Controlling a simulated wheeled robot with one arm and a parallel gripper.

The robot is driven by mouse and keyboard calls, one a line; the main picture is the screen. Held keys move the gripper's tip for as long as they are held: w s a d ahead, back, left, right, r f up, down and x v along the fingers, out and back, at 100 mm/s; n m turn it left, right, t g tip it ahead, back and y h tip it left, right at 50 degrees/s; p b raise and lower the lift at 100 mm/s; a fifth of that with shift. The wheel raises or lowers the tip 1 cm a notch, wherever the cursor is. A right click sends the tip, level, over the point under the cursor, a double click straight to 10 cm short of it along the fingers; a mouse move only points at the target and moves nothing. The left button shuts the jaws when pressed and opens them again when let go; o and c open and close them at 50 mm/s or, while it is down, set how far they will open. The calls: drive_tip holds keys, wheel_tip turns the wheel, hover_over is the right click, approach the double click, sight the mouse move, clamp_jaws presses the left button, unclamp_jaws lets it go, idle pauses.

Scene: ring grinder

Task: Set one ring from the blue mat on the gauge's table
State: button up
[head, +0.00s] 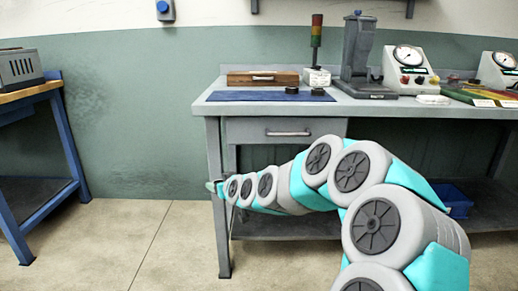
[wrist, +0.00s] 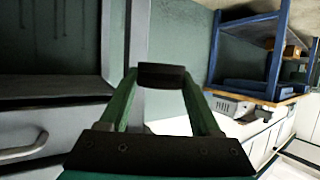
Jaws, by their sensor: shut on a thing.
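The blue mat (head: 245,96) lies on the grey bench's left end. Two small dark rings show at its right side, one on the left (head: 291,90) and one on the right (head: 318,92). My gripper (wrist: 161,76) is shut on a dark ring (wrist: 161,74) between its fingertips. In the head view my gripper (head: 212,187) is low, by the bench's left front leg, below the bench top; its held ring cannot be made out there. A grey column stand with a flat base (head: 368,93), apparently the gauge, stands right of the mat; its base looks bare.
A wooden case (head: 262,78) and a signal lamp (head: 316,45) stand behind the mat. A white dial box (head: 408,75) is right of the stand. The bench drawer (head: 285,131) is shut. A blue-framed table (head: 65,130) stands far left, with free floor between.

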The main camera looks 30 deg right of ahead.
drive_tip(key=w+a+f, duration=0.3)
drive_tip(key=a+f, duration=1.1)
drive_tip(key=shift+a+f+n, duration=0.25)
drive_tip(key=shift+f+n, duration=0.05)
drive_tip(key=shift+f, duration=0.1)
